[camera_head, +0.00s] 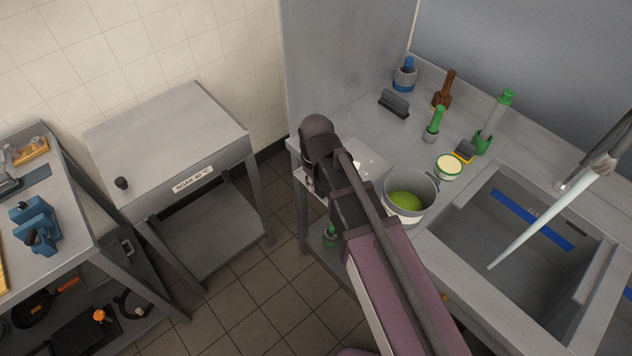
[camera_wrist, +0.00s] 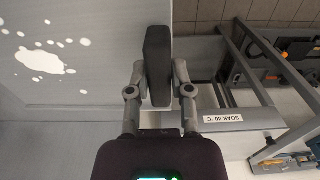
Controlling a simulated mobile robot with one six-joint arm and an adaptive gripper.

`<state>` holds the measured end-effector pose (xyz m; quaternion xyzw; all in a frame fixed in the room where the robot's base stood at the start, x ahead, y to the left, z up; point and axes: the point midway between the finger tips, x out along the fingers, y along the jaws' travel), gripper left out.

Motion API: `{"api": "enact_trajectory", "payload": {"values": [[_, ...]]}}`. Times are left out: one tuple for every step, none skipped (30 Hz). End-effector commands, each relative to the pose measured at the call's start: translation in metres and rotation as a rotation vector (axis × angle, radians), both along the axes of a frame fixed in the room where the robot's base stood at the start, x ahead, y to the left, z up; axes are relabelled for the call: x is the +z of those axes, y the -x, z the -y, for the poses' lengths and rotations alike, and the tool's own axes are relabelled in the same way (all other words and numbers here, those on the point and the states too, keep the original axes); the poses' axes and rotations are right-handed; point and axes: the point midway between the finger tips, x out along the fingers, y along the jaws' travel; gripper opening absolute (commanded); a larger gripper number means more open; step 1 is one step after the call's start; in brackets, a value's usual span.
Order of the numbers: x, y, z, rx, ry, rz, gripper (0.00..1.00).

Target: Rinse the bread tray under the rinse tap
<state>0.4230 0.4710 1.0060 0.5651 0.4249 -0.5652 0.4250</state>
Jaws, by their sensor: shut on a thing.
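The bread tray (camera_wrist: 100,25) appears to be the pale grey flat sheet with white patches in the wrist view. In the head view, part of it (camera_head: 371,164) shows at the counter's left end, beside my arm. My gripper (camera_wrist: 159,88) is shut on a dark upright block, apparently the tray's handle (camera_wrist: 157,62), with one finger on each side. In the head view my arm hides most of the gripper and the grip. The rinse tap (camera_head: 603,150) is at the far right, with a pale slanting stream (camera_head: 535,228) below it over the sink (camera_head: 470,235).
A grey pot (camera_head: 425,187) with green contents and a white tub (camera_head: 449,167) stand between tray and sink. Brushes and bottles (camera_head: 435,125) stand along the back. A table marked SOAK 40 °C (camera_head: 165,130) stands left, across a floor gap; its top is mostly clear.

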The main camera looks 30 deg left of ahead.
Motion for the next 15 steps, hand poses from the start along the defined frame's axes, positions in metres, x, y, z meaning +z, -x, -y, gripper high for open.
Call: {"api": "enact_trajectory", "payload": {"values": [[0.005, 0.000, 0.000, 0.000, 0.000, 0.001, 0.00], [0.007, 0.000, 0.000, 0.000, 0.000, 0.001, 0.00], [0.009, 0.000, 0.000, 0.000, 0.000, 0.001, 0.00], [0.010, 0.000, 0.000, 0.000, 0.000, 0.001, 0.00], [0.011, 0.000, 0.000, 0.000, 0.000, 0.001, 0.00], [0.013, 0.000, 0.000, 0.000, 0.000, 0.001, 0.00], [0.015, 0.000, 0.000, 0.000, 0.000, 0.001, 0.00], [0.016, 0.000, 0.000, 0.000, 0.000, 0.001, 0.00], [0.018, 0.000, 0.000, 0.000, 0.000, 0.001, 0.00], [0.019, 0.000, 0.000, 0.000, 0.000, 0.001, 0.00], [0.020, 0.000, 0.000, 0.000, 0.000, 0.001, 0.00], [0.021, 0.000, 0.000, 0.000, 0.000, 0.001, 0.00], [0.022, 0.000, 0.000, 0.000, 0.000, 0.001, 0.00], [0.022, 0.000, 0.000, 0.000, 0.000, 0.001, 0.00], [0.023, 0.000, 0.000, 0.000, 0.000, 0.001, 0.00]]}}
